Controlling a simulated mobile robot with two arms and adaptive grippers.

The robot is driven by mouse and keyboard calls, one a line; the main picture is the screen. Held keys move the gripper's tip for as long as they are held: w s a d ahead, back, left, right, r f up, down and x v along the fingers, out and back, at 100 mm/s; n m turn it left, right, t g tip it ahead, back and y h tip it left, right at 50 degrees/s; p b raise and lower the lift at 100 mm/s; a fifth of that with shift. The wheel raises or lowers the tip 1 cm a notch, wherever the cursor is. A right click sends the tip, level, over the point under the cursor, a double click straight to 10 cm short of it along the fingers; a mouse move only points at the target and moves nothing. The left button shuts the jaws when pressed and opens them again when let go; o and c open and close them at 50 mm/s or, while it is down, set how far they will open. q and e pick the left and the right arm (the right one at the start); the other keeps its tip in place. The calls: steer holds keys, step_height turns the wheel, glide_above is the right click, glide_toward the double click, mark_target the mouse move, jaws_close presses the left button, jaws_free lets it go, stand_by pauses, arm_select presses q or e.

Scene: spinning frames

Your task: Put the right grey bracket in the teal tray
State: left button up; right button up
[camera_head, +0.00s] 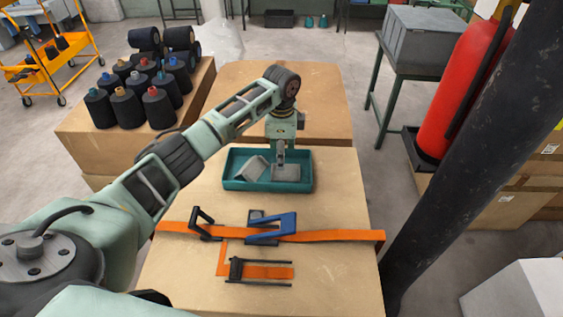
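The teal tray (232,184) stands on the wooden table. A light grey bracket (253,168) lies tilted in its left half. The right grey bracket (287,174) is in the right half of the tray, directly under my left gripper (281,156). My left arm reaches in from the left, and its gripper points down with its fingertips at the back of this bracket. The fingers are small and partly merged with the bracket, so I cannot tell whether they grip it. My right gripper is not in view.
An orange strap (335,236) crosses the table in front of the tray. Black and blue handles (272,231) and a black bracket-like frame (236,270) lie there. Several dark spools (127,107) stand on a box at left. A dark post (455,150) rises at right.

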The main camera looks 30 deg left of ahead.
arm_select(q)
step_height(320, 180, up, 8)
steer(key=shift+s+f+b, duration=0.15)
steer(key=shift+f+b, duration=0.05)
steer(key=shift+b, duration=0.15)
steer(key=shift+d+f, duration=0.1)
